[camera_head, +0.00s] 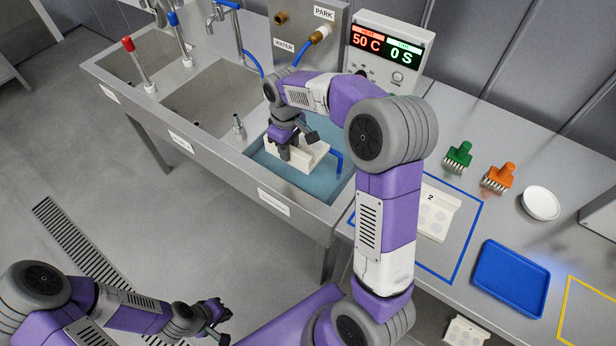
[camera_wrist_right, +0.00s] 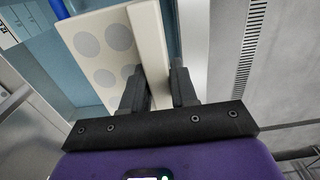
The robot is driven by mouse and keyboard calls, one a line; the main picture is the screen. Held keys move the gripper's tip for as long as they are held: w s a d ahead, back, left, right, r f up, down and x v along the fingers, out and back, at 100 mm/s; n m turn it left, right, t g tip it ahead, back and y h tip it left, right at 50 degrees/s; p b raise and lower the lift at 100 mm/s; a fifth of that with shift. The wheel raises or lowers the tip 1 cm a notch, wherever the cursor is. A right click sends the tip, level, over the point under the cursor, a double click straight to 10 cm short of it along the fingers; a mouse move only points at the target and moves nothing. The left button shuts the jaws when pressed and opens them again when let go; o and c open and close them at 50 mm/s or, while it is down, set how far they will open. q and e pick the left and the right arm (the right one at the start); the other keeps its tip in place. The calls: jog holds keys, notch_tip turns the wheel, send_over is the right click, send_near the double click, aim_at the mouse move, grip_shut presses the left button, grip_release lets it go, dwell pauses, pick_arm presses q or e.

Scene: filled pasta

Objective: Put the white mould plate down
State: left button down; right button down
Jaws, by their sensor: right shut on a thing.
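My right gripper (camera_head: 285,152) reaches down into the right-hand sink basin. It is shut on a white mould plate (camera_head: 309,157), gripping it by its raised edge wall. In the right wrist view the plate (camera_wrist_right: 98,75) shows grey round spots, and the fingers (camera_wrist_right: 160,88) clamp the wall. The plate is at or just above the blue water (camera_head: 270,166); I cannot tell whether it rests on anything. My left gripper (camera_head: 218,318) hangs over the floor at the lower left, away from the plate, its jaw opening unclear.
Another white plate marked 2 (camera_head: 437,214) lies inside a blue outline on the counter. A blue hose (camera_head: 337,162) enters the basin. A display box (camera_head: 388,55) stands behind.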

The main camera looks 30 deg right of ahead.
jog(key=w+d+f+b, duration=0.1)
jog(key=f+b, duration=0.1)
jog(key=f, duration=0.5)
jog(key=d+f+b, duration=0.2)
jog(key=f, duration=0.5)
jog(key=shift+w+d, duration=0.3)
jog(key=shift+w, duration=0.05)
jog(key=shift+f+b, duration=0.2)
jog(key=shift+b, duration=0.15)
jog(key=shift+f, duration=0.55)
jog(key=c, duration=0.9)
grip_release()
jog(key=shift+r, duration=0.15)
